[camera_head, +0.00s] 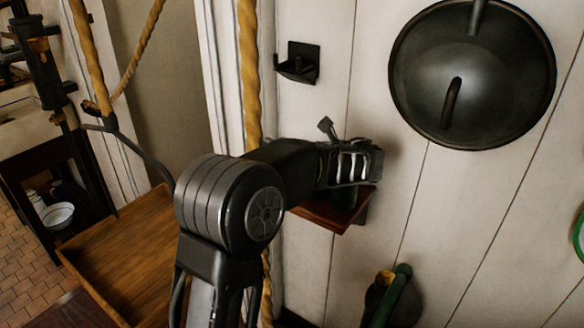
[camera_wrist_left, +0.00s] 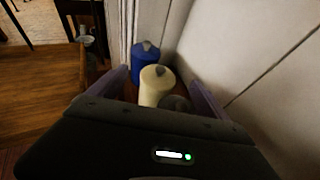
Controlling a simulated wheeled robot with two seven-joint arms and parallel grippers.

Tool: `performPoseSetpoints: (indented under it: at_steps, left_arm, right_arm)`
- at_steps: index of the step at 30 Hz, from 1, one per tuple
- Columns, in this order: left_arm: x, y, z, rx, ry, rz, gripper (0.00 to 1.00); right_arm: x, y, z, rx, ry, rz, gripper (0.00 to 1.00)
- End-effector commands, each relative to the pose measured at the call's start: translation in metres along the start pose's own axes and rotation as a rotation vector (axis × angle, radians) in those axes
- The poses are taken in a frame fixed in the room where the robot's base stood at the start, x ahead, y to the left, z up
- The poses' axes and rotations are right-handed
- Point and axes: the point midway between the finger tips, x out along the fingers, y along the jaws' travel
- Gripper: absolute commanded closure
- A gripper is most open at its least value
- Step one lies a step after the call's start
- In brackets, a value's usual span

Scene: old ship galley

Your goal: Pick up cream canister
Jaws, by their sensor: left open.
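In the head view my left gripper (camera_head: 352,165) is over a small wooden wall shelf (camera_head: 320,217). My arm and gripper hide the cream canister there. My right gripper is not in view.
The white plank wall (camera_head: 370,80) is close beside the shelf. A large dark pan lid (camera_head: 472,75) and a small black bracket (camera_head: 300,63) are on it. A rope (camera_head: 250,75) hangs by the arm. A wooden tray-like surface (camera_head: 135,255) lies lower left.

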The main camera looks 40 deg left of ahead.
Motion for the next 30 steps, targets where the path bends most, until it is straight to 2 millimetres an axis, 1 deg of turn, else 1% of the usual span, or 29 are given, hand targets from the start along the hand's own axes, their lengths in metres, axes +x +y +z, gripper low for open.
performPoseSetpoints:
  at_steps: [7,10,16,18,21,30]
  left_arm:
    - [0.001,0.000,0.000,0.000,0.000,0.000,0.11]
    - [0.006,0.000,0.001,0.002,0.000,0.001,0.11]
    - [0.033,0.000,0.001,0.003,0.000,0.003,0.11]
    - [0.043,0.000,0.000,0.003,0.000,0.004,0.11]
    - [0.051,-0.001,-0.001,0.001,-0.001,0.001,0.11]
    - [0.052,-0.001,-0.002,0.001,0.000,0.000,0.11]
  right_arm:
    - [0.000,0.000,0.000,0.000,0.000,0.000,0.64]
    - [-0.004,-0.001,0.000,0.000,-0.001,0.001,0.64]
    - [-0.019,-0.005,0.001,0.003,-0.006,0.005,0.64]
    - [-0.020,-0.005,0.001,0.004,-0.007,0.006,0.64]
    - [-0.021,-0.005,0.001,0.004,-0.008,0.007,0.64]
    - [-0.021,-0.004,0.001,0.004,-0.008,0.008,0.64]
